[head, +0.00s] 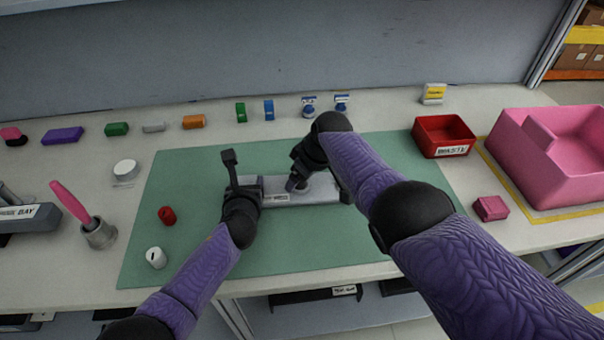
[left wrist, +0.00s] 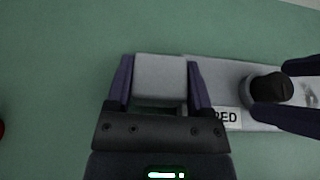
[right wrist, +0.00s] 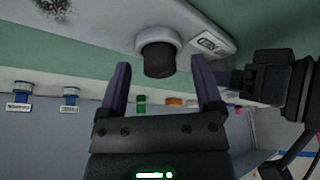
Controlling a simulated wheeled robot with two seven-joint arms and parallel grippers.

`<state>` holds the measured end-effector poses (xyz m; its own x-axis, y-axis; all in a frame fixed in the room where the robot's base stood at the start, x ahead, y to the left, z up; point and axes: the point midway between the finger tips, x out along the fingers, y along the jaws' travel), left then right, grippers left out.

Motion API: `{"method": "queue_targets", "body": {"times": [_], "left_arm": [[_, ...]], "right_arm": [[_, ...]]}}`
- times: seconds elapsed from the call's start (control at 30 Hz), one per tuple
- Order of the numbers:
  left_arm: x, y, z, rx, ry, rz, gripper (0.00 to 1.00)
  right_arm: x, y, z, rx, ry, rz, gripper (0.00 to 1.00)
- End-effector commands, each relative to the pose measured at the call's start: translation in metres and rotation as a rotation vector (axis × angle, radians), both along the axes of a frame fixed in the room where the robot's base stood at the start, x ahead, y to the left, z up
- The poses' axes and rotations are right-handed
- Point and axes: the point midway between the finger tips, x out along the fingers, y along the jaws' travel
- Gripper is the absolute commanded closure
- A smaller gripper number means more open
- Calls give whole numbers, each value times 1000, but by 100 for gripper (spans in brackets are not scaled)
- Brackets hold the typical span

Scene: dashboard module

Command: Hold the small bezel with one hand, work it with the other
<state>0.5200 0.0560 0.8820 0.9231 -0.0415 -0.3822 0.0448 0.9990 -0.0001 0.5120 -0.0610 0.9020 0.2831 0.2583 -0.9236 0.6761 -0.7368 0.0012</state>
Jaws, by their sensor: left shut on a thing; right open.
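The small bezel is a flat light-grey bar (head: 315,193) lying on the green mat. It carries a white label and a round black knob in a grey collar. My left gripper (left wrist: 160,75) is shut on the bezel's left end, a finger on each side. The label, partly covered, ends in "RED" in the left wrist view. The black knob (left wrist: 272,88) stands toward the bezel's right part. My right gripper (right wrist: 159,68) is open, with the knob (right wrist: 157,60) between or just beyond its fingertips and gaps on both sides. In the head view my right arm hides part of the bezel.
A red cylinder (head: 167,215) and a white one (head: 156,258) stand on the mat (head: 190,180) at left. A red bin (head: 444,137), pink block (head: 490,208) and pink crate (head: 540,165) are at right. Several small coloured parts line the back. A pink-handled tool stands in a cup (head: 100,235).

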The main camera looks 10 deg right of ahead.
Motion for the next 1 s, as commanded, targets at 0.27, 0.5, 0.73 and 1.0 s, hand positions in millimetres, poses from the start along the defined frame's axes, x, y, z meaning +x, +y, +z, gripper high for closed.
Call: {"method": "queue_targets", "body": {"times": [0.27, 0.5, 0.73, 1.0], "left_arm": [[-1, 1, -2, 1, 3, 1, 100], [-1, 1, -1, 1, 3, 1, 100], [-1, 1, -1, 1, 3, 2, 100], [-1, 1, -1, 1, 3, 2, 100]], "right_arm": [[0, 0, 0, 0, 0, -1, 37], [0, 0, 0, 0, 2, -1, 88], [0, 0, 0, 0, 2, -1, 100], [0, 0, 23, 0, -2, 1, 100]]}}
